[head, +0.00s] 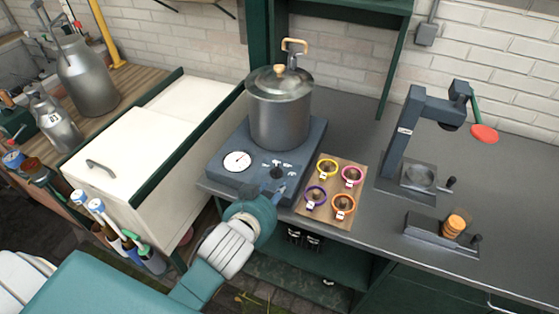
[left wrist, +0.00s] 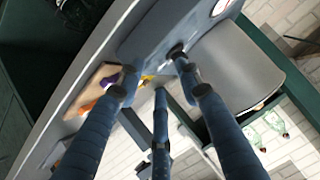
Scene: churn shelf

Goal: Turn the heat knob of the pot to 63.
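The silver lidded pot (head: 279,112) stands on a blue-grey heater base (head: 222,178) on the bench. The base's front has a round white dial (head: 237,161) and a dark heat knob (head: 277,173). The number at the knob is too small to read. My left gripper (head: 280,190) is just in front of the knob. In the left wrist view its fingers (left wrist: 155,75) are spread and hold nothing. One fingertip is close beside the dark knob (left wrist: 177,49); I cannot tell whether it touches. My right gripper is not in view.
A wooden board (head: 326,218) with several coloured rings lies right of the base, close to my gripper. A dark press stand (head: 405,150) and a small holder with an orange stack (head: 453,226) stand further right. A white chest (head: 125,150) is on the left.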

